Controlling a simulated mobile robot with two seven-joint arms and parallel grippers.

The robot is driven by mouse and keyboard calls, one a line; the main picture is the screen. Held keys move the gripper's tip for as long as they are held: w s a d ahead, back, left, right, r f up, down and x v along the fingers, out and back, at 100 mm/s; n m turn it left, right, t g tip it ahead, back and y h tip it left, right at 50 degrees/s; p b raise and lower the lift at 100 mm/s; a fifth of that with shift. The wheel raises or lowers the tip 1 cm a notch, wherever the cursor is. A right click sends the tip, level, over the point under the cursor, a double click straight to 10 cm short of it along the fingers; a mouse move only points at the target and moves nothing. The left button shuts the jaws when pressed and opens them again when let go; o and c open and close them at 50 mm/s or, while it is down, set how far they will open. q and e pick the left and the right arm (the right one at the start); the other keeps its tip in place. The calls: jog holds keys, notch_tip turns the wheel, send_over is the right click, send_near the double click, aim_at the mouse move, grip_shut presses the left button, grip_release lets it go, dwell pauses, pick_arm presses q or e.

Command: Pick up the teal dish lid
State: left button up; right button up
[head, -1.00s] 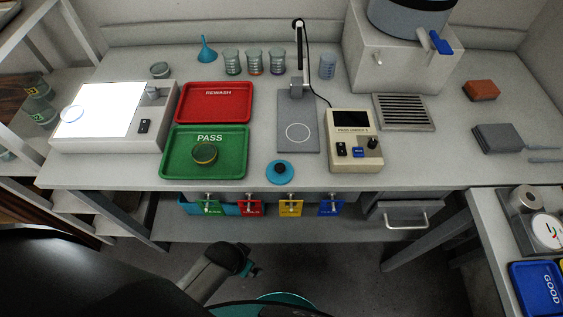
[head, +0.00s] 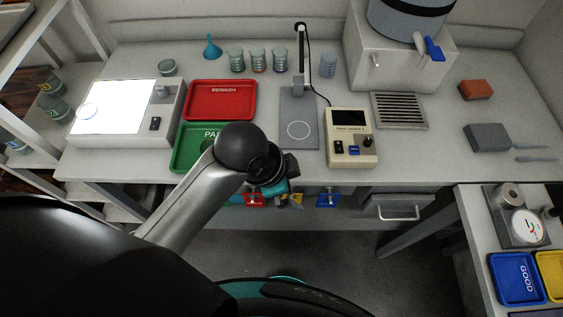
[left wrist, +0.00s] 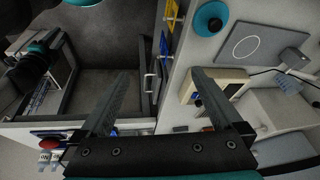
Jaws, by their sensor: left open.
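The teal dish lid (left wrist: 208,18) is a round teal disc with a dark knob. It lies on the bench at the top of the left wrist view, beside the grey plate with a white ring. In the head view my left wrist covers the spot where it lies. My left gripper (head: 290,188) is over the bench's front edge in the head view. In the left wrist view its two dark fingers (left wrist: 162,78) are wide apart, with nothing between them, and the lid is beyond them.
The green PASS tray (head: 183,158), partly hidden by my arm, and the red REWASH tray (head: 219,100) are left of the ringed plate (head: 299,140). A beige meter (head: 351,150) stands right of it. Coloured tags (head: 328,200) hang below the bench front.

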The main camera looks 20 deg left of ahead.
pick_arm(q)
jog(key=w+a+r+m+g+y, duration=0.3)
jog(key=w+a+m, duration=0.2)
jog(key=w+m, duration=0.8)
jog(key=s+f+m, duration=0.1)
jog(key=f, duration=0.3)
jog(key=s+f+m+b, duration=0.1)
jog(key=f, duration=0.4)
jog(key=s+f+m+b, duration=0.1)
jog(key=f, duration=0.4)
jog(key=shift+d+f+m, duration=0.2)
jog(key=shift+f+m, duration=0.05)
jog(key=shift+m, duration=0.05)
jog(key=c, duration=1)
